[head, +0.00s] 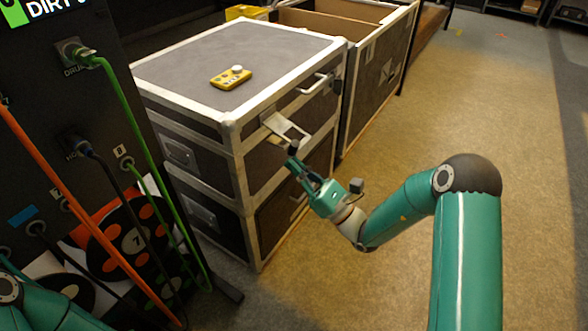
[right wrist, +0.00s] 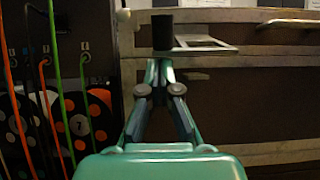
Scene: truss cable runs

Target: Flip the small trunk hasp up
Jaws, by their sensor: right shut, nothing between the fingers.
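The small trunk (head: 235,115) is a grey case with silver metal edges, left of centre in the head view. Its hasp (head: 276,123) is a light metal plate on the front near the top, standing out at a slant, with a dark piece at its lower end. In the right wrist view the hasp (right wrist: 208,46) shows as a slotted metal plate. My right gripper (head: 291,160) is shut and empty, with its fingertips just below the hasp's dark end. In the right wrist view the fingertips (right wrist: 159,64) meet just under a dark block; contact is unclear. My left gripper is out of view.
A yellow remote (head: 231,79) with a pale knob lies on the trunk lid. A larger open case (head: 378,75) stands behind at the right. A dark panel with green and orange cables (head: 132,130) stands at the left. The floor at right is clear.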

